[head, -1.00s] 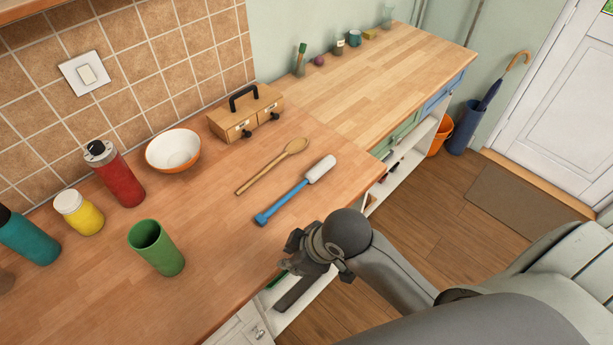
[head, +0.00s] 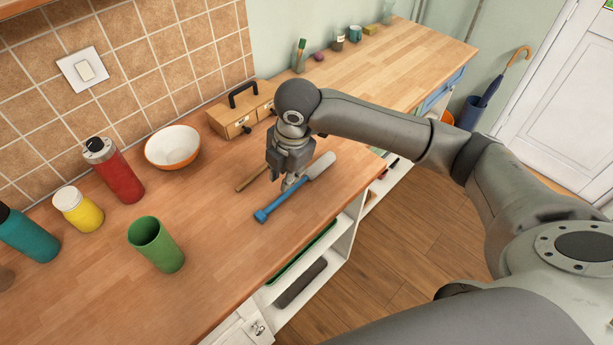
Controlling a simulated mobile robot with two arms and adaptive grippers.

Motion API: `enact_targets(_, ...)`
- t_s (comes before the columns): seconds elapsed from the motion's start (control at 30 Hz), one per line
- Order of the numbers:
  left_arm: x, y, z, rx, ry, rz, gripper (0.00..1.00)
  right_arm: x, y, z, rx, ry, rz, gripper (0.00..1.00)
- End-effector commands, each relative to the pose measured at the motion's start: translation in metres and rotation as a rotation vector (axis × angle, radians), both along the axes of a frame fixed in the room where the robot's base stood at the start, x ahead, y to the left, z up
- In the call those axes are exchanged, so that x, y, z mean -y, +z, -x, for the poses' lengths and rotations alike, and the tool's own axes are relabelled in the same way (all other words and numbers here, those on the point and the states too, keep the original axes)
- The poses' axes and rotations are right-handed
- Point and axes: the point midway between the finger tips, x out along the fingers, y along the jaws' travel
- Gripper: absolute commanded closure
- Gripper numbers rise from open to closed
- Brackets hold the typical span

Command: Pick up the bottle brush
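The bottle brush, with a blue handle and a pale bristle head (head: 319,166), lies on the wooden counter (head: 225,240). My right gripper (head: 287,184) points down over the middle of the brush, where handle and head meet. Its fingertips are at or just above the brush; I cannot tell whether they touch or have closed on it. The gripper hides that middle part and much of the wooden spoon (head: 252,176) behind it. My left gripper is not in view.
A white bowl (head: 172,148), a red bottle (head: 118,172), a yellow jar (head: 78,209), a teal bottle (head: 28,235) and a green cup (head: 156,244) stand to the left. A wooden box (head: 240,112) stands behind the gripper. The counter's front edge is close to the brush.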

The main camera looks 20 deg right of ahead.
Motion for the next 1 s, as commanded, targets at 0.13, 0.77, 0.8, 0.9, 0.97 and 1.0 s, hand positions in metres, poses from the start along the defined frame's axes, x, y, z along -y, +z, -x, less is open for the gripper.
enact_targets(0.13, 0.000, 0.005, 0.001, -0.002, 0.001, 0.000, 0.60, 0.000, -0.021, -0.004, -0.006, 0.002, 0.003, 0.79)
enact_targets(0.77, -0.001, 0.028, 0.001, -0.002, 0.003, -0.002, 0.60, 0.000, -0.094, -0.018, -0.002, 0.002, 0.002, 0.79)
enact_targets(0.8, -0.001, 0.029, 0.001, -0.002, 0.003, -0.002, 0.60, 0.000, -0.098, -0.019, -0.001, 0.002, 0.002, 0.79)
enact_targets(0.9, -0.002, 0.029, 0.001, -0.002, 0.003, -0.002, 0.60, 0.000, -0.102, -0.020, 0.002, 0.003, 0.002, 0.79)
enact_targets(0.97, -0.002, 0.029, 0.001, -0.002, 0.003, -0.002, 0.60, 0.000, -0.102, -0.020, 0.002, 0.003, 0.002, 0.79)
enact_targets(1.0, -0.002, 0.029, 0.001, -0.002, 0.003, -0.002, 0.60, 0.000, -0.102, -0.020, 0.002, 0.003, 0.002, 0.79)
